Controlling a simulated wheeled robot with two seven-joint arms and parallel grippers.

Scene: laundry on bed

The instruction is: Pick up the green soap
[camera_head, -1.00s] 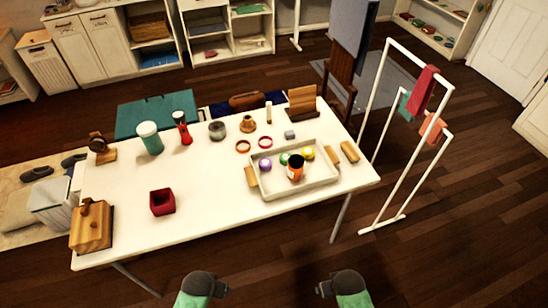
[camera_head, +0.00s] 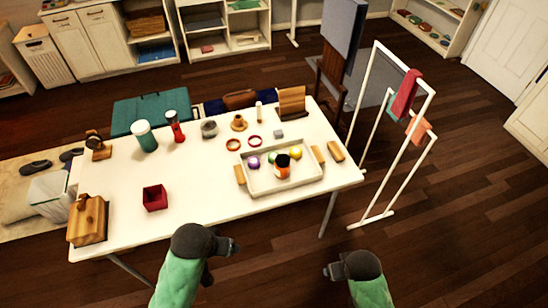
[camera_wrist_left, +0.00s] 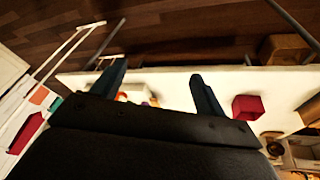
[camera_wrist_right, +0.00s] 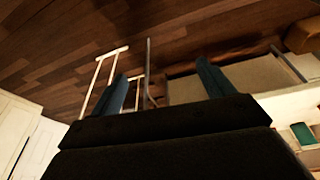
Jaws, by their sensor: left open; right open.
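A small round green thing (camera_head: 273,157), which looks like the green soap, lies in the shallow white tray (camera_head: 306,176) on the right part of the white table. It is partly hidden behind an orange bottle (camera_head: 282,167) with a dark top. My left gripper (camera_head: 236,246) is open and empty near the table's front edge, below and left of the tray. It also shows open in the left wrist view (camera_wrist_left: 159,72). My right gripper (camera_head: 327,270) is open and empty in front of the table; its jaws show apart in the right wrist view (camera_wrist_right: 164,72).
A purple ball (camera_head: 254,163) and a yellow ball (camera_head: 296,153) flank the green thing in the tray. Wooden blocks (camera_head: 336,151) lie by the tray. A red box (camera_head: 155,198) stands to the left. A white drying rack (camera_head: 400,145) stands right of the table.

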